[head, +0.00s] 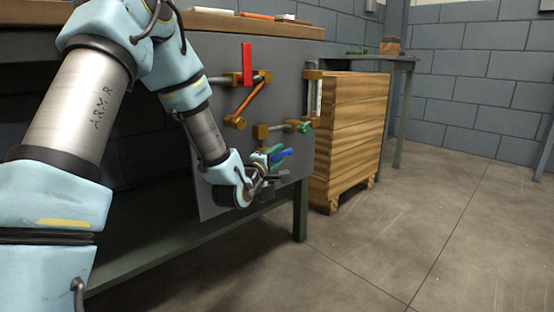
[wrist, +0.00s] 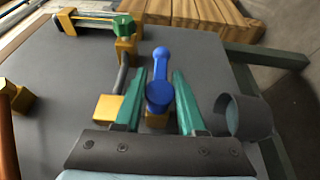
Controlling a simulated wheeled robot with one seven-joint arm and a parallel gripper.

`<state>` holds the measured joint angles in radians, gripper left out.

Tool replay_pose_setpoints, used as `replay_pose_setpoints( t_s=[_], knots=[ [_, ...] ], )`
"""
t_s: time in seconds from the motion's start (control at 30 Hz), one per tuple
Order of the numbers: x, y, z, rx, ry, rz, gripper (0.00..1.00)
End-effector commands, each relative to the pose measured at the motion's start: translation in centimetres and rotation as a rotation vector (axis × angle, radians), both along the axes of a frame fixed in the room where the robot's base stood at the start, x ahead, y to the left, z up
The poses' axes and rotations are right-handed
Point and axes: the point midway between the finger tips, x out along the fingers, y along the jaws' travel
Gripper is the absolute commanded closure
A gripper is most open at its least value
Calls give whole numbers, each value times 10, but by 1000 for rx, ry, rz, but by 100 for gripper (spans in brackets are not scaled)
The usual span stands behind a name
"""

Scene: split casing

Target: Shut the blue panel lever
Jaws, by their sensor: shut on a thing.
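The blue panel lever (wrist: 161,68) has a round hub and a handle pointing up in the wrist view, over a yellow-brass block on the grey panel (wrist: 205,55). My gripper (wrist: 160,75) has its two green fingers on either side of the lever and is shut on it. In the head view my gripper (head: 270,160) is at the lower right of the upright panel (head: 225,110), with the blue lever (head: 283,156) showing by its fingers. My wrist and fingers partly hide the lever's mount.
A red handle (head: 246,63), an orange bar (head: 250,99) and a green knob (head: 304,127) sit on brass fittings above my gripper. A grey open cylinder (wrist: 248,117) is close to the right finger. A wooden crate (head: 350,130) stands right of the panel.

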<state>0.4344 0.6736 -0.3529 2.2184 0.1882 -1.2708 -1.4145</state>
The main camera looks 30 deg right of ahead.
Motion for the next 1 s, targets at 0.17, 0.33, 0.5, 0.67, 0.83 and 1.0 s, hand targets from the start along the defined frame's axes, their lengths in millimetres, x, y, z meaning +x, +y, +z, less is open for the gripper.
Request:
replay_pose_setpoints(
  t_s=[0.17,0.33,0.5,0.67,0.83,1.0],
  knots=[
    [-1,-1,0,0,1,-3,100],
    [-1,-1,0,0,1,-3,52],
    [-1,-1,0,0,1,-2,50],
    [-2,2,0,2,1,-1,50],
    [-17,20,2,3,3,-2,50],
    [-38,47,1,3,6,-1,50]
  ],
)
